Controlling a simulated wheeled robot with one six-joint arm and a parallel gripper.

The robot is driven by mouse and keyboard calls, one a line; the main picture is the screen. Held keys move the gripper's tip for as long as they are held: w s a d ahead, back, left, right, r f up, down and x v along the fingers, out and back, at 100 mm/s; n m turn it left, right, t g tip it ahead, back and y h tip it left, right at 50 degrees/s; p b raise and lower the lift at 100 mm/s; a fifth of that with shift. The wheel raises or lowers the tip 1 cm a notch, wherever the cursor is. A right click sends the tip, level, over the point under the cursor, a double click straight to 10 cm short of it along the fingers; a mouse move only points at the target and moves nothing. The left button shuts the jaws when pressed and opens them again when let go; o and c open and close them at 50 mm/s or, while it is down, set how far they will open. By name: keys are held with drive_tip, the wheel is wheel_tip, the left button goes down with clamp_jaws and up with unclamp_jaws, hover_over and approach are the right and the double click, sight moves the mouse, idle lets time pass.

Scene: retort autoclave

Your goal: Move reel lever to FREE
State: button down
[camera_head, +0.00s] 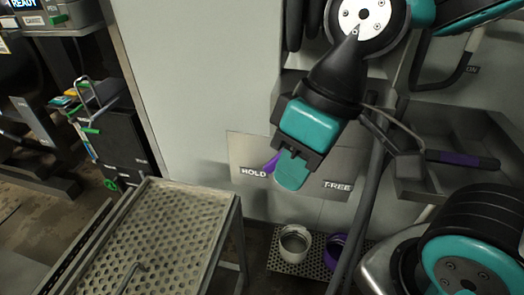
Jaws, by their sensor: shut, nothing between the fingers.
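My gripper (292,172) is shut, with its teal fingertips pointing down in front of a grey plate (245,143). The plate carries a HOLD label (254,172) on the left and a label that looks like FREE (338,187) on the right. A small purple piece, which looks like the reel lever (271,162), shows just left of my fingertips, next to HOLD. The rest of it is hidden behind my gripper. I cannot tell whether the fingers touch it.
A perforated metal table (160,225) stands at the lower left. A whitish pot (295,242) and a purple container (336,247) sit on a low perforated shelf below the plate. A purple-gripped handle (462,159) and a grey bin (440,125) are at the right.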

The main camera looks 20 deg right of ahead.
drive_tip(key=w+a+f+m+h+p, duration=0.1)
drive_tip(key=w+m+h, duration=0.3)
drive_tip(key=w+m, duration=0.3)
drive_tip(key=w+a+m+h+p, duration=0.1)
drive_tip(key=w+m+h+p, duration=0.1)
drive_tip(key=w+m+h, duration=0.3)
drive_tip(key=w+m, duration=0.3)
drive_tip(key=w, duration=0.4)
drive_tip(key=shift+a+f+t+h, duration=0.3)
drive_tip(key=shift+a+f+t, duration=0.05)
drive_tip(key=shift+f+t, duration=0.05)
drive_tip(key=p, duration=0.2)
approach(272, 159)
wheel_tip(272, 159, down, 3)
drive_tip(key=w, duration=0.2)
drive_tip(key=shift+s+d+f+p, duration=0.2)
drive_tip(key=shift+s+d+f, duration=0.2)
drive_tip(key=shift+d+f, duration=0.3)
drive_tip(key=shift+s+d+f+p, duration=0.2)
drive_tip(key=shift+s+d+f, duration=0.2)
drive_tip(key=shift+d+f, duration=0.35)
